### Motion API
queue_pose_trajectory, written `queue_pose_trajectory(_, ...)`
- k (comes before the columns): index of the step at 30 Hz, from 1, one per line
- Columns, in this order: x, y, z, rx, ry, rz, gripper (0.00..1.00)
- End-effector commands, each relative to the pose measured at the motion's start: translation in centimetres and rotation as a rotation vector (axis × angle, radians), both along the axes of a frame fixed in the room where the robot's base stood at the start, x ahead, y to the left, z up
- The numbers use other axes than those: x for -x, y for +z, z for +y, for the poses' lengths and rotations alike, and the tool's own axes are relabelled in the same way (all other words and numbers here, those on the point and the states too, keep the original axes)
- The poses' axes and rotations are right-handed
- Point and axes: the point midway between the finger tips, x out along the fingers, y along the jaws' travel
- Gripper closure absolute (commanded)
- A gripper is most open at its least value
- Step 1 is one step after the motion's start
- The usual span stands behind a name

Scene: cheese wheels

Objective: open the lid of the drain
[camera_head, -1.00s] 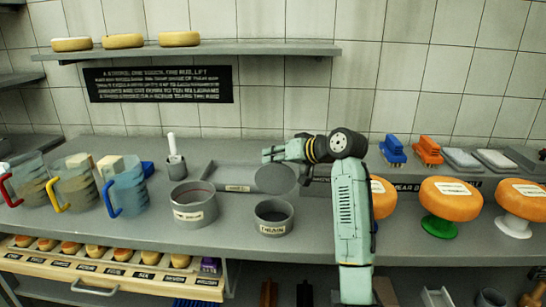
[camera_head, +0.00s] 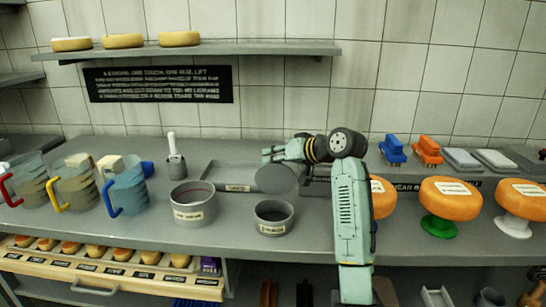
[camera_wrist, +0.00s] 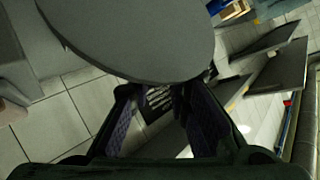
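The drain (camera_head: 274,221) is a round grey pot with a white label, standing on the counter in the head view. Its round grey lid (camera_head: 276,179) stands raised at the back of the pot, so the pot's opening shows. My gripper (camera_head: 266,154) is just above and behind the lid's top edge, pointing left. In the wrist view the lid (camera_wrist: 140,38) fills the upper middle as a large grey disc, close to the fingertips. The fingers of my gripper (camera_wrist: 155,95) are apart with nothing between them. Whether a finger touches the lid, I cannot tell.
A larger grey pot (camera_head: 194,206) stands left of the drain, with a shallow grey tray (camera_head: 228,174) behind. Jugs (camera_head: 126,190) stand far left. Orange cheese wheels (camera_head: 450,200) on stands are right of my arm. A wall shelf (camera_head: 230,50) runs above.

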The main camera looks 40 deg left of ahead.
Motion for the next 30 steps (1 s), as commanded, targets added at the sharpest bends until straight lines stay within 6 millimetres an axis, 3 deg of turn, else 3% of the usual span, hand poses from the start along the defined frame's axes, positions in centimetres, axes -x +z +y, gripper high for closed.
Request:
queue_pose_trajectory(1,-0.7,-2.2,-0.7,0.036,-0.014,0.025,0.82)
queue_pose_trajectory(13,-0.5,-2.1,-0.5,0.037,-0.009,0.023,0.56)
queue_pose_trajectory(23,-0.7,-1.8,-0.7,0.035,-0.011,0.021,0.56)
queue_pose_trajectory(30,-1.2,-0.4,-2.0,0.029,-0.015,0.019,0.56)
